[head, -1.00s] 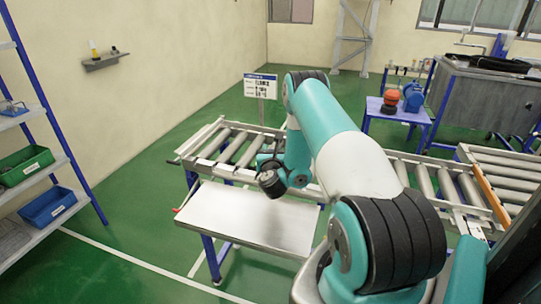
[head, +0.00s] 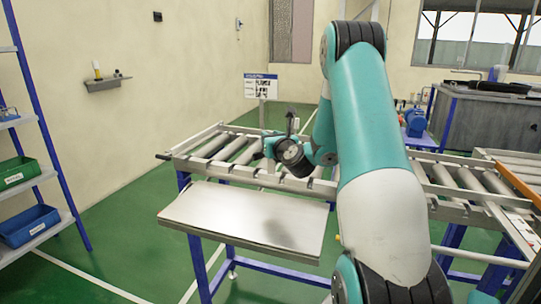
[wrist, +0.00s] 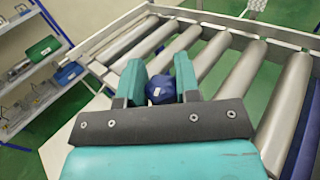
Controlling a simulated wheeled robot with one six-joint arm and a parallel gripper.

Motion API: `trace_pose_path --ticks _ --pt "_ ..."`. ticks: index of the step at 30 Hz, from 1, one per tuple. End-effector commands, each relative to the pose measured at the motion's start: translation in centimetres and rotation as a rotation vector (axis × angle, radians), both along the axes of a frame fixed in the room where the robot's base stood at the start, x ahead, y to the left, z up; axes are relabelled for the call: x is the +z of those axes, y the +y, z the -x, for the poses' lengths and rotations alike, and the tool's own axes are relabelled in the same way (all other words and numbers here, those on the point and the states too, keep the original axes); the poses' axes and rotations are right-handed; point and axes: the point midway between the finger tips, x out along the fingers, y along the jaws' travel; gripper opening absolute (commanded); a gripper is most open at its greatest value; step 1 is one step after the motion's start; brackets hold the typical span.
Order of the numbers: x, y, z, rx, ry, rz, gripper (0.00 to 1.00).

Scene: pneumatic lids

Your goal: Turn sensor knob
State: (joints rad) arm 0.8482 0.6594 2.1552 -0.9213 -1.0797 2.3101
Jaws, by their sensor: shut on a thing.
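A dark blue, faceted knob-like piece (wrist: 159,90) with a small pale mark sits between the two teal fingers of my gripper (wrist: 160,82) in the wrist view. The fingers press on it from both sides. In the head view my gripper (head: 264,149) is over the left roller conveyor, near its front rail, and my own wrist hides most of the held piece there. I cannot tell whether the piece is fixed to something or loose.
The roller conveyor (head: 222,132) has a bare white shelf (head: 245,213) in front of it. A sign (head: 261,86) stands behind it. A blue-framed rack with a green bin (head: 20,172) and a blue bin (head: 29,225) is at the left. Green floor lies clear between rack and conveyor.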

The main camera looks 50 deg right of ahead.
Motion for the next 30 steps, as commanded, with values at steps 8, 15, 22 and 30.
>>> trace_pose_path --ticks 8,15,22,30 --pt "-1.0 -0.09 0.33 0.136 0.007 -0.001 0.07" --pt "-0.5 -0.11 0.29 0.353 0.006 0.004 0.07" --pt "-0.21 0.05 0.21 0.544 0.003 0.008 0.07" --pt "-0.85 -0.01 0.12 0.652 -0.005 0.017 0.07"
